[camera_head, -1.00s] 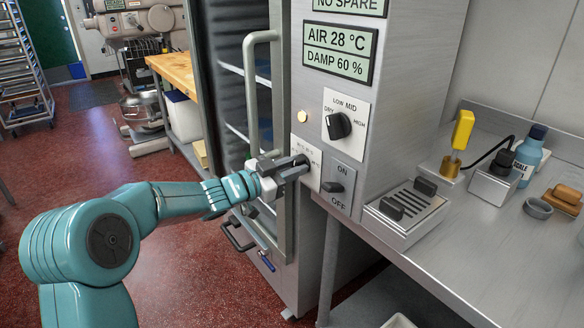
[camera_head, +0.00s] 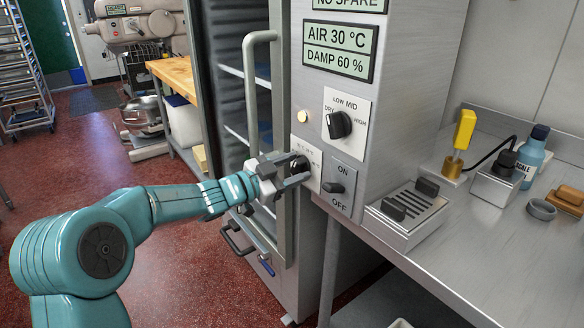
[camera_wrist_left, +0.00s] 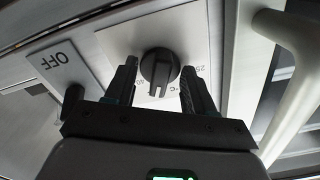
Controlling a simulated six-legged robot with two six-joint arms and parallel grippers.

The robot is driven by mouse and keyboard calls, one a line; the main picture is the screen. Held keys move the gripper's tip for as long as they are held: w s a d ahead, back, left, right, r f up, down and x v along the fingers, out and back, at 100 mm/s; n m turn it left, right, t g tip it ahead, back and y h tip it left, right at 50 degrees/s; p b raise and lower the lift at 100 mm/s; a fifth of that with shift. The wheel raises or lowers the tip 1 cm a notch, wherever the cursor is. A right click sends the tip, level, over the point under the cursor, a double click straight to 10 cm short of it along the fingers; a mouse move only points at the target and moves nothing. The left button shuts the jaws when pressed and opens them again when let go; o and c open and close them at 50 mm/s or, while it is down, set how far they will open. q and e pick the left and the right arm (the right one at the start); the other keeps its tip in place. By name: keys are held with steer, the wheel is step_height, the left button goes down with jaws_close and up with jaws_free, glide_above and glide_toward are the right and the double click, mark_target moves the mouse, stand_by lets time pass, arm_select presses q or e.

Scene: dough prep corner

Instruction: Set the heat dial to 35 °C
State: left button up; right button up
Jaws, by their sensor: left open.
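The heat dial (camera_head: 299,163) is a black knob on a small white plate low on the steel cabinet's control face. My left gripper (camera_head: 302,170) is at this plate, partly covering its markings. In the left wrist view the dial (camera_wrist_left: 158,68) stands between the two open fingers of my left gripper (camera_wrist_left: 158,75), with a visible gap on each side. The display (camera_head: 338,49) reads AIR 30 °C and DAMP 60 %. My right gripper is not in view.
Above is a DRY/MID/HIGH knob (camera_head: 338,124); to the right is an ON/OFF switch (camera_head: 334,187). The cabinet door handle (camera_head: 249,100) stands close to the left. A steel counter (camera_head: 450,235) with a slotted box (camera_head: 408,212) is at right.

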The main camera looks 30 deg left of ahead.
arm_select(q)
steer(key=v, duration=0.5)
steer(key=shift+s+a, duration=0.1)
steer(key=shift+s, duration=0.25)
